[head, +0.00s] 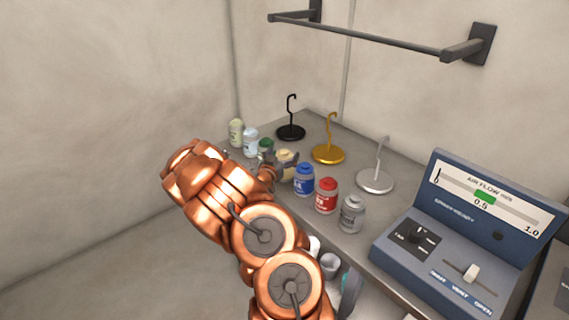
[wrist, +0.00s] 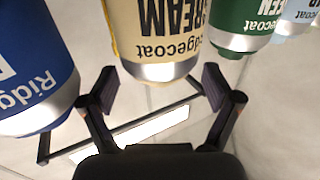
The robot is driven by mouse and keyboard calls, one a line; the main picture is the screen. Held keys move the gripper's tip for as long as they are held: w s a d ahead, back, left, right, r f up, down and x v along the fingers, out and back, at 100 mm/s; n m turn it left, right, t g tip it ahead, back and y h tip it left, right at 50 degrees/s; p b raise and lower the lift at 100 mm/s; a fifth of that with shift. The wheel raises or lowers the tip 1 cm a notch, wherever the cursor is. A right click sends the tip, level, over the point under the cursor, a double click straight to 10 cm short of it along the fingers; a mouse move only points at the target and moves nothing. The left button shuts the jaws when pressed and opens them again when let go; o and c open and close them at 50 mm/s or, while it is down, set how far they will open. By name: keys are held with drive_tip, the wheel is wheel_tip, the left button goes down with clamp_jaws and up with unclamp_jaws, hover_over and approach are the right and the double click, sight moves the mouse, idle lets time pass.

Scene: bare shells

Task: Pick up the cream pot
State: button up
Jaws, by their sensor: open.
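The cream pot (wrist: 153,38) shows upside down in the wrist view, with "CREAM" and "Ridgecoat" on its pale yellow label. In the head view the cream pot (head: 286,160) stands in a row on the grey bench, partly hidden by my gripper. My gripper (wrist: 155,90) is open, its two fingers to either side of the cream pot's near end in the wrist view. I cannot tell whether they touch it. In the head view my gripper (head: 281,168) is at the bench's front edge by the cream pot.
A blue pot (head: 304,180) and a green pot (head: 266,148) stand close on either side. Red (head: 326,196), grey (head: 351,214), pale blue (head: 251,142) and pale green (head: 237,132) pots share the row. Hooked stands, including a gold one (head: 328,154), stand behind. A control panel (head: 460,235) is at right.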

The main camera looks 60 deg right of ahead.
drive_tip(key=shift+w+d, duration=0.15)
drive_tip(key=shift+d, duration=0.55)
clamp_jaws()
idle(0.4)
